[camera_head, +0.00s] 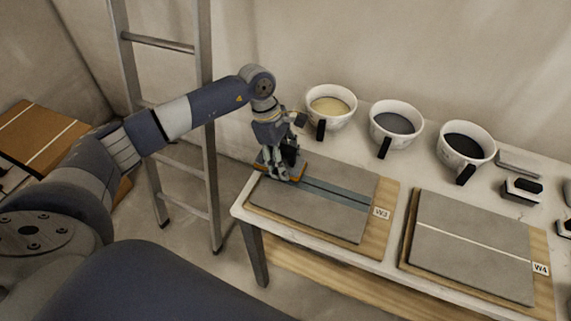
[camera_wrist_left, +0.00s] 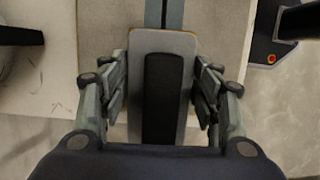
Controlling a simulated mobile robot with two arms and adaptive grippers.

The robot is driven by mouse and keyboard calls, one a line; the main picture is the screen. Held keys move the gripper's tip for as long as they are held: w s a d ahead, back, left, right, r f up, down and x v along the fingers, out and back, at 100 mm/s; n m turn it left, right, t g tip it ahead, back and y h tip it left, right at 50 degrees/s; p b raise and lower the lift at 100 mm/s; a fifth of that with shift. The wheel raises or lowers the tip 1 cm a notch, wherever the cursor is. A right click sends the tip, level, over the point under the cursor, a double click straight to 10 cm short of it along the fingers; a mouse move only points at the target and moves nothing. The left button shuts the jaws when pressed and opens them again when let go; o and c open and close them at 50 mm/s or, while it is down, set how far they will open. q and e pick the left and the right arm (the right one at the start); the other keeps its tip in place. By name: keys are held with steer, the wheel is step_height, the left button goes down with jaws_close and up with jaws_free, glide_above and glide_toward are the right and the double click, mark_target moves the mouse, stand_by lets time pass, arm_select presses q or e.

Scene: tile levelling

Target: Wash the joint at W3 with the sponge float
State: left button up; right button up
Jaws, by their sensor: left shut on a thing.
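The W3 board (camera_head: 388,195) lies on the left part of the table and bears grey tiles (camera_head: 340,217) with a darker blue-grey joint (camera_head: 335,195) running between them. The W3 label (camera_head: 381,213) is at the joint's right end. My left gripper (camera_head: 283,170) is shut on the sponge float (camera_head: 296,176), at the joint's left end. In the left wrist view, the float (camera_wrist_left: 187,48) has a grey plate and a dark handle between my fingers (camera_wrist_left: 162,88), and the joint (camera_wrist_left: 164,13) runs out from under its far edge. Whether the float touches the tiles is unclear. My right gripper is not in view.
Three white cups stand along the wall: one with cream content (camera_head: 330,107), one grey (camera_head: 396,125), one black (camera_head: 465,148). The W4 board (camera_head: 408,255) with pale-jointed tiles is at the right. Small tools (camera_head: 522,190) lie at the far right. A ladder (camera_head: 210,130) stands left of the table.

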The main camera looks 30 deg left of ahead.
mark_target(286, 148)
arm_select(q)
steer(key=shift+d+r+p, duration=0.2)
steer(key=shift+r+p, duration=0.1)
steer(key=shift+r, duration=0.95)
steer(key=shift+p+v, duration=0.65)
steer(key=shift+v, duration=0.3)
steer(key=shift+d+r, duration=0.2)
steer(key=shift+r, duration=0.35)
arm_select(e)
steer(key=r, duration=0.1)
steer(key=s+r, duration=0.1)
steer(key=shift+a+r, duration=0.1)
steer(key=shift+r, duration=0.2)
